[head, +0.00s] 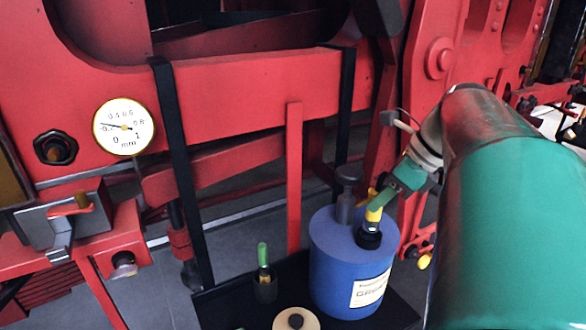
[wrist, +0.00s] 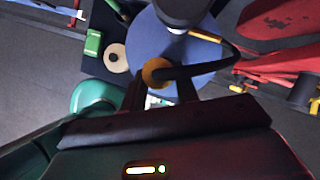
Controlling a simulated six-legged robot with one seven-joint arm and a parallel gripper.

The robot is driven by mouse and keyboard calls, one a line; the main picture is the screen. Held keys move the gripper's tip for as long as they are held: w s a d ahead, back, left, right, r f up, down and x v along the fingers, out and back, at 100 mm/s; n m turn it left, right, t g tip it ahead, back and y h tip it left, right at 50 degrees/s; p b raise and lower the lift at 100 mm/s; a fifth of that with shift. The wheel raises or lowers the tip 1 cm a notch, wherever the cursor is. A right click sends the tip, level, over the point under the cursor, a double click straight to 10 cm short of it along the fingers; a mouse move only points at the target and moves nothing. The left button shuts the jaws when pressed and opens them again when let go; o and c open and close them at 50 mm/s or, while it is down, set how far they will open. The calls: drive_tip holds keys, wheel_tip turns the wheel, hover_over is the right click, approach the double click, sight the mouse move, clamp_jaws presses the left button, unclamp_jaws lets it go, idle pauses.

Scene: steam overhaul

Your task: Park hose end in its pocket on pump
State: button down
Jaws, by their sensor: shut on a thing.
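The blue grease pump (head: 345,250) stands upright, with a grey plunger (head: 347,185) on its lid. The yellow hose end (head: 374,212) is at the right part of the lid, directly above or in a black round pocket (head: 368,238). I cannot tell how deep it sits. My gripper (head: 388,193) is shut on the hose end. In the wrist view, the hose end's orange-yellow round top (wrist: 156,70) lies between my dark fingers (wrist: 161,92), over the blue lid (wrist: 142,38). A black hose (wrist: 236,58) curves off to the right. The pocket is hidden in the wrist view.
The pump stands on a black tray (head: 238,306) with a green-handled tool (head: 263,255) in a cup and a cream round piece (head: 285,322). Red locomotive framework (head: 240,105) with a dial gauge (head: 123,127) rises behind. Grey floor (head: 165,285) is clear at left.

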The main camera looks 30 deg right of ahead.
drive_tip(key=shift+f, duration=1.65)
drive_tip(key=c, duration=1)
unclamp_jaws()
drive_tip(key=shift+o, duration=0.2)
drive_tip(key=v, duration=1.4)
drive_tip(key=n, duration=0.6)
hover_over(378, 220)
drive_tip(key=s+a, duration=0.2)
drive_tip(key=a, duration=0.1)
wheel_tip(378, 220, down, 4)
drive_tip(key=s+a+f+n+h, duration=0.1)
drive_tip(key=a+f+n+h, duration=0.2)
drive_tip(key=a+f+n, duration=1.3)
drive_tip(key=a+n, duration=0.3)
drive_tip(key=n, duration=0.4)
drive_tip(key=shift+a+f+n+t, duration=0.2)
drive_tip(key=shift+a+n+t, duration=0.1)
drive_tip(key=shift+a+n, duration=0.1)
drive_tip(key=shift+s, duration=0.1)
